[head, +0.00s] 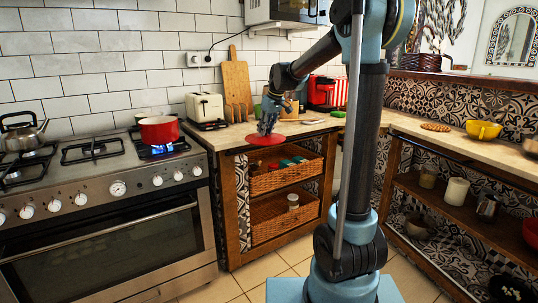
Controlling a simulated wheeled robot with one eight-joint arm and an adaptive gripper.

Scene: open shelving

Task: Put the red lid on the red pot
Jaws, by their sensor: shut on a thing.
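The red lid (262,139) is a flat red disc at the front edge of the counter, right of the stove. My gripper (265,130) is directly above the lid, pointing down, and is shut on it. The fingertips are small and dark here, so the exact grip on the lid is hard to see. I cannot tell whether the lid touches the counter.
A cream toaster (205,107) and a wooden cutting board (236,84) stand at the back of the counter. A metal kettle (22,133) sits on the stove's left. Wicker baskets (272,180) fill the shelves below. The counter between lid and stove is clear.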

